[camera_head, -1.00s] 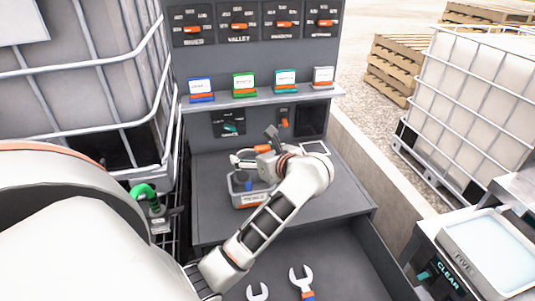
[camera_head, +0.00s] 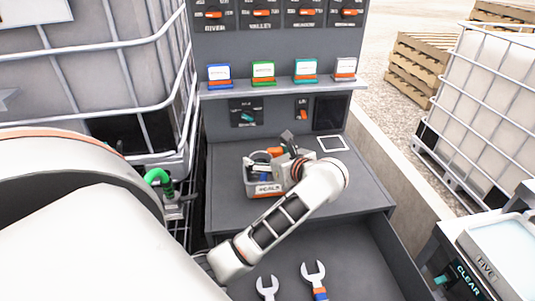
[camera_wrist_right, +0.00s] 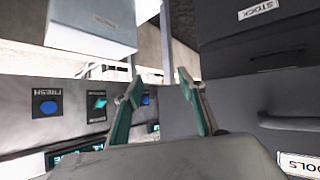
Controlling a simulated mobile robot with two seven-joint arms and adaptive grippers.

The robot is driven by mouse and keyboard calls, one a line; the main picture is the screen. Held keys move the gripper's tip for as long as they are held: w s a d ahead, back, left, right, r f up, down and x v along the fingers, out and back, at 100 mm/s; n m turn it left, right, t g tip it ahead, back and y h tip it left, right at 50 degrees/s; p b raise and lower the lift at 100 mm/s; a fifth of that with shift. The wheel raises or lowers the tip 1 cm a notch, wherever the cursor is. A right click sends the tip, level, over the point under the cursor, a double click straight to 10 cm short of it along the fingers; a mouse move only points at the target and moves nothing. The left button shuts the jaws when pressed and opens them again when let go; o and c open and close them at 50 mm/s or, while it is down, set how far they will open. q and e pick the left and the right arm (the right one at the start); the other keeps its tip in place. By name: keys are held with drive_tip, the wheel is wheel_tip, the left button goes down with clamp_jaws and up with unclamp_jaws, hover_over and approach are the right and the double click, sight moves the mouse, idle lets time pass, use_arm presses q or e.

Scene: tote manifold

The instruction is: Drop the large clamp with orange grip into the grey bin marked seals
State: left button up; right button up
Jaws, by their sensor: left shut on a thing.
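The grey bin marked seals (camera_head: 264,189) stands on the grey bench and has a blue item and other parts inside. My left gripper (camera_head: 284,157) is at the bin's right rear side, above its rim. It is shut on the large clamp with orange grip (camera_head: 275,151), which is small and partly hidden by the gripper. The dark end of the clamp (camera_head: 287,137) points up. I cannot tell whether the clamp touches the bin. My right gripper (camera_wrist_right: 160,82) is open and empty in the right wrist view, away from the bin.
Two wrenches (camera_head: 314,272) lie in the lower tray in front. A shelf (camera_head: 285,87) with several coloured cards runs behind the bench. A white-framed square (camera_head: 333,144) lies right of the bin. A caged tank (camera_head: 100,60) stands left.

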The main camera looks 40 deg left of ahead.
use_arm(q)
drive_tip(key=shift+f, duration=0.3)
drive_tip(key=o, duration=1.2)
drive_tip(key=shift+v, duration=3.8)
